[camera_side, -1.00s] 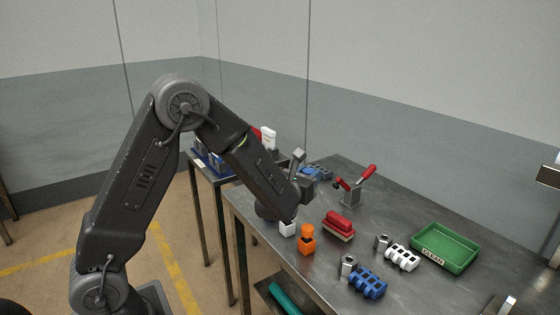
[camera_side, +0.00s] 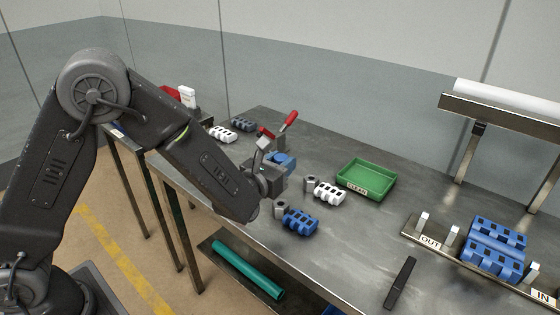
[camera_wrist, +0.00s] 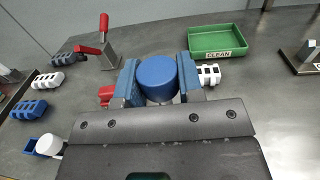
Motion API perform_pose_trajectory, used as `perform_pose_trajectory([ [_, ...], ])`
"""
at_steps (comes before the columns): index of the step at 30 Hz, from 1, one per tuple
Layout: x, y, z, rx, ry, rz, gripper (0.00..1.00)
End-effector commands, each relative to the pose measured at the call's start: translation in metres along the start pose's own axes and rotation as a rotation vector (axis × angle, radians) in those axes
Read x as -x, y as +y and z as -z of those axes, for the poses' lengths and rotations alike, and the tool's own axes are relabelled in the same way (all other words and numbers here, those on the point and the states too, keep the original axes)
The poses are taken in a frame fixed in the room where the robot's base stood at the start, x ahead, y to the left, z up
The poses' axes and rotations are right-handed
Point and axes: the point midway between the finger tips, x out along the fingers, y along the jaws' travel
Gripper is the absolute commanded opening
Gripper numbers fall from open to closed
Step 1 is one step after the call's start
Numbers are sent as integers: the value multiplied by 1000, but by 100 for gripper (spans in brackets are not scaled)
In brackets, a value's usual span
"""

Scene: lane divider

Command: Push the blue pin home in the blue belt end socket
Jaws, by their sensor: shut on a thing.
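My gripper (camera_wrist: 157,88) is shut on the blue pin (camera_wrist: 157,76), a thick round blue cylinder held between two blue-faced fingers in the wrist view. In the side view my gripper (camera_side: 276,172) is over the bench beside the red-handled clamp, with blue showing at its fingers. Its lower end is hidden. A blue belt piece (camera_side: 300,221) lies on the bench in front, beside a grey metal block (camera_side: 281,208). More blue belt (camera_side: 494,246) lies on the right-hand rail. I cannot tell which holds the blue end socket.
The red-handled clamp (camera_wrist: 102,45) stands close behind my gripper. A white belt piece (camera_side: 329,192) and green CLEAN tray (camera_side: 366,182) lie to the right. A black bar (camera_side: 400,283) lies near the front edge. The bench between tray and rail is clear.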

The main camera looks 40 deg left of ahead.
Motion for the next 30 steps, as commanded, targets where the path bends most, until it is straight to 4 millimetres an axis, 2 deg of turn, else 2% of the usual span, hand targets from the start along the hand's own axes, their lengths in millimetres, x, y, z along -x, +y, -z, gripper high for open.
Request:
perform_pose_trajectory([
  [18,0,0,48,0,1,0,11],
  [30,0,0,57,0,-1,0,11],
])
